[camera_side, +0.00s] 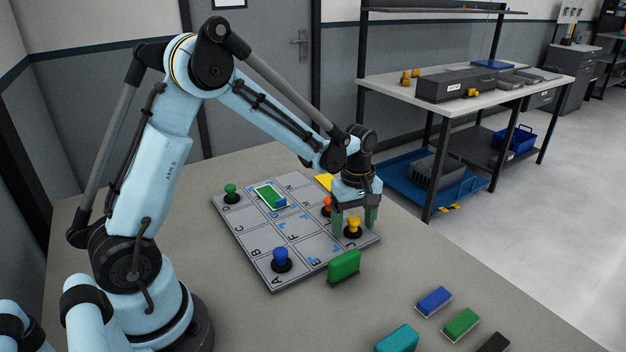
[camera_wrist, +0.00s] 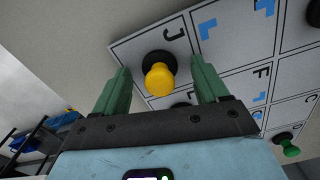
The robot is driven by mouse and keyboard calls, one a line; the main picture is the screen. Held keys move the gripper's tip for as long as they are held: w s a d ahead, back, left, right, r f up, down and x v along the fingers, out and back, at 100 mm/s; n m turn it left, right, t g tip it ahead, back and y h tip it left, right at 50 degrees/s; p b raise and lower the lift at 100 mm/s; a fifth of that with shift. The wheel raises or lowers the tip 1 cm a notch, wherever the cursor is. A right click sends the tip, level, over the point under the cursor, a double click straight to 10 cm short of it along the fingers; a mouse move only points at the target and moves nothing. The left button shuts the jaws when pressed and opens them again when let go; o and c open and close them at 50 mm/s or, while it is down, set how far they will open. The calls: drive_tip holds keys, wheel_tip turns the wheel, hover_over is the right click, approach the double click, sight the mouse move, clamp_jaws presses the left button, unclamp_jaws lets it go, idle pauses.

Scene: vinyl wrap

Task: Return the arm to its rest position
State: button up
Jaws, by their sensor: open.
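My blue arm reaches out over a grey lettered board (camera_side: 262,247) on the table. My gripper (camera_side: 354,222) is low over the board's right corner, with its two green fingers apart. A yellow knob on a black base (camera_side: 353,228) stands between or just beside the fingers. In the wrist view the fingers of my gripper (camera_wrist: 160,85) are spread on either side of the yellow knob (camera_wrist: 158,78), with gaps on both sides. The knob stands in the cell marked J. I cannot tell the exact height of the fingertips above the board.
An orange knob (camera_side: 327,204), a blue knob (camera_side: 281,258) and a green knob (camera_side: 231,192) stand on the board. A green block (camera_side: 344,266) stands at its front edge. Blue (camera_side: 433,300), green (camera_side: 461,323) and teal (camera_side: 398,340) blocks lie in front. The table's left side is clear.

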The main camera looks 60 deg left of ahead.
drive_tip(key=shift+c, duration=0.3)
drive_tip(key=c, duration=1.2)
drive_tip(key=shift+r, duration=0.1)
drive_tip(key=shift+r, duration=0.6)
drive_tip(key=shift+r, duration=3.45)
drive_tip(key=shift+a, duration=0.1)
